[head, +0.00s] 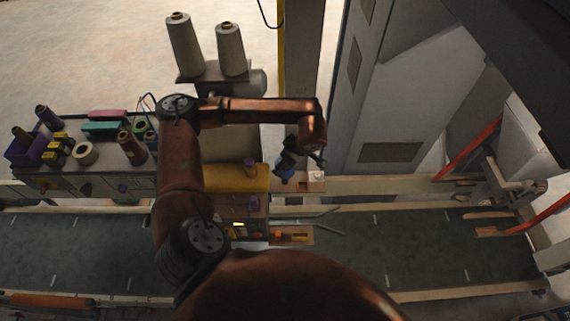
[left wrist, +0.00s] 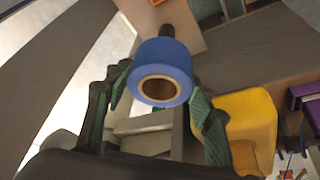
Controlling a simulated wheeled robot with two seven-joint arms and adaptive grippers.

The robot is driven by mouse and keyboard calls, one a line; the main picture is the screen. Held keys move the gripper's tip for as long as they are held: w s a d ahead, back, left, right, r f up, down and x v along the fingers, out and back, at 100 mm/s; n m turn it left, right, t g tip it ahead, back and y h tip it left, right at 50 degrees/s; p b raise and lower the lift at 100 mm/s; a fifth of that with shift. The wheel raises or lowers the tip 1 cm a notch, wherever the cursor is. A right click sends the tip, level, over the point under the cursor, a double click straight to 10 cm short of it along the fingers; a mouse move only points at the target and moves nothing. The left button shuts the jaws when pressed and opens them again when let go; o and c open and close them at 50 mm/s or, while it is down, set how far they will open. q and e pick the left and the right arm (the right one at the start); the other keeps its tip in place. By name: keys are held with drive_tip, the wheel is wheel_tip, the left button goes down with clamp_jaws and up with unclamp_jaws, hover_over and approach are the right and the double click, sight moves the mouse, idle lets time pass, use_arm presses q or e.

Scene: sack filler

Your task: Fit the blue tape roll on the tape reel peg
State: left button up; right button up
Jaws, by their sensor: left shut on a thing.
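The blue tape roll (left wrist: 161,76), with a tan core, sits between the fingers of my left gripper (left wrist: 160,100) in the left wrist view. The gripper is shut on it, and the open end of the core faces the wrist camera. A dark cylinder (left wrist: 168,32), which may be the reel peg, shows just beyond the roll above a tan board (left wrist: 180,15). I cannot tell whether it enters the core. In the head view my left gripper (head: 296,160) is near the tan ledge (head: 312,186), with the roll (head: 284,173) partly hidden below it. My right gripper is not in view.
A yellow padded block (head: 240,178) lies left of the gripper, and also shows in the left wrist view (left wrist: 247,122). A bench (head: 115,178) with spools and boxes stands at left. A grey cabinet (head: 400,110) stands at right. A green conveyor (head: 400,245) runs in front.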

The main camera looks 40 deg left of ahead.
sight(285, 169)
use_arm(q)
drive_tip(key=shift+f, duration=0.1)
drive_tip(key=shift+f+b, duration=1.2)
drive_tip(key=shift+f, duration=0.1)
drive_tip(key=shift+f, duration=0.2)
drive_tip(key=shift+f+b, duration=0.6)
drive_tip(key=shift+b, duration=0.15)
drive_tip(key=shift+s+r, duration=0.15)
drive_tip(key=shift+r, duration=0.1)
drive_tip(key=shift+w+a+r+p, duration=0.1)
drive_tip(key=shift+w+r+p, duration=0.1)
drive_tip(key=shift+r+p, duration=0.9)
drive_tip(key=shift+r, duration=1.15)
